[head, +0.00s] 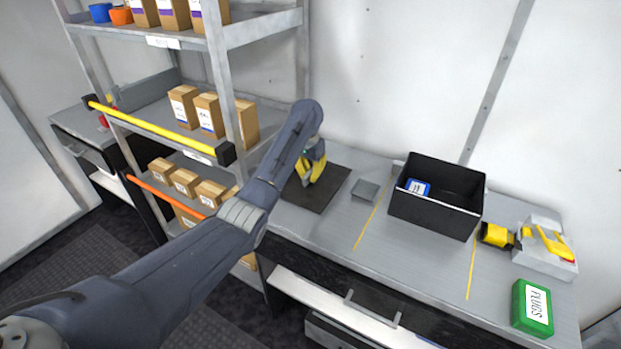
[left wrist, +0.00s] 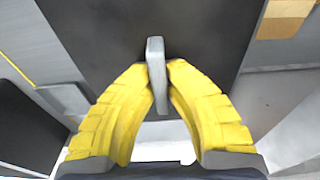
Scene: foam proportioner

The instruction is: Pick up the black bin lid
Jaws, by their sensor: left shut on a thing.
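The black bin lid (head: 328,193) is a dark flat square panel at the left end of the grey workbench. In the left wrist view the lid (left wrist: 215,35) fills the upper middle, with a grey upright handle (left wrist: 156,48) on it. My left gripper (head: 311,178) is over the lid, its yellow fingers pointing down. In the left wrist view its fingertips (left wrist: 158,76) are closed on the handle from both sides. I cannot tell whether the lid rests on the bench or is slightly raised. The open black bin (head: 435,213) stands to the right with a blue item inside.
A small grey square (head: 365,190) lies between lid and bin. Shelving with cartons (head: 209,116) stands close left of the lid.

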